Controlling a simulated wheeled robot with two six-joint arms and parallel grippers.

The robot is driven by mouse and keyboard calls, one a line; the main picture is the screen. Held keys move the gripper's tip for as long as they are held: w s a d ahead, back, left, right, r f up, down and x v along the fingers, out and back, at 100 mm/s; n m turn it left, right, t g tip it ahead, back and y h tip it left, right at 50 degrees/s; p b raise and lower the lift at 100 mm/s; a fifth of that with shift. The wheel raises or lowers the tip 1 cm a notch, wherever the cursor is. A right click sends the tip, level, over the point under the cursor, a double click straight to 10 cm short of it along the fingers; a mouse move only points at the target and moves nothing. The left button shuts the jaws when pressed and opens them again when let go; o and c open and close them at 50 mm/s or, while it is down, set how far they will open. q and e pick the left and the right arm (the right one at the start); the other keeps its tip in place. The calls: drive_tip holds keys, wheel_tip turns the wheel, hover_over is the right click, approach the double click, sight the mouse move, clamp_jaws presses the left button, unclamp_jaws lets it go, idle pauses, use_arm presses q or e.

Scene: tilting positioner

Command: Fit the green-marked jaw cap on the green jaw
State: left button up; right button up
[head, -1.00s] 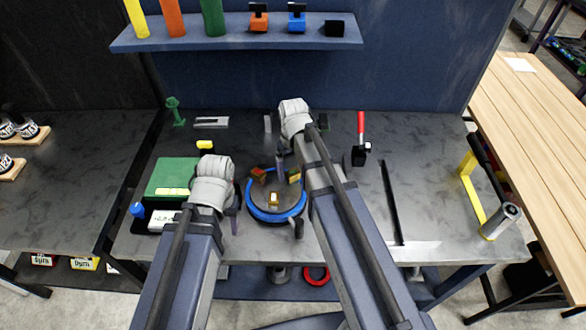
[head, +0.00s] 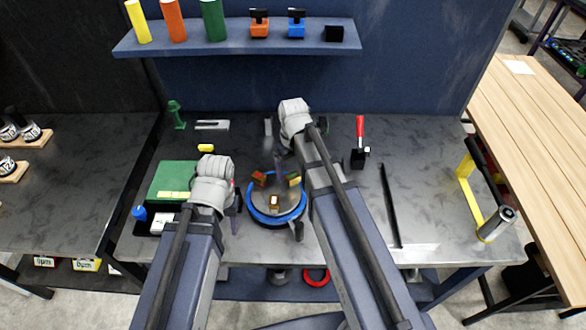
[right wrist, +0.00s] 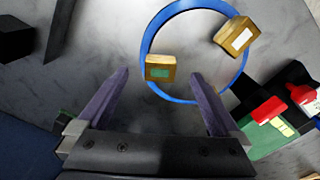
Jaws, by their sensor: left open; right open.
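The round positioner shows its blue ring (head: 276,221) at the middle of the bench, with brass-coloured blocks on it. In the right wrist view a brass block with a green mark (right wrist: 160,68) stands at the ring's near left, and one with a white mark (right wrist: 237,36) at its far right. I cannot tell whether the green-marked block is the bare jaw or carries a cap. My right gripper (right wrist: 160,100) is open and empty, with the green-marked block ahead of its fingers. In the head view its arm partly hides it. My left gripper (head: 236,208) is open, left of the ring.
A green box (head: 172,178) stands left of my left gripper, with a small yellow block (head: 205,148) behind it. A red-handled clamp (head: 360,140) stands behind right. A shelf (head: 240,45) along the back holds cylinders and small blocks.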

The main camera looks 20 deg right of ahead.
drive_tip(key=shift+r+p, duration=2.35)
drive_tip(key=shift+r, duration=0.35)
use_arm(q)
wheel_tip(320, 180, up, 5)
drive_tip(key=shift+r, duration=0.15)
use_arm(e)
drive_tip(key=shift+f, duration=0.1)
drive_tip(key=shift+s, duration=0.1)
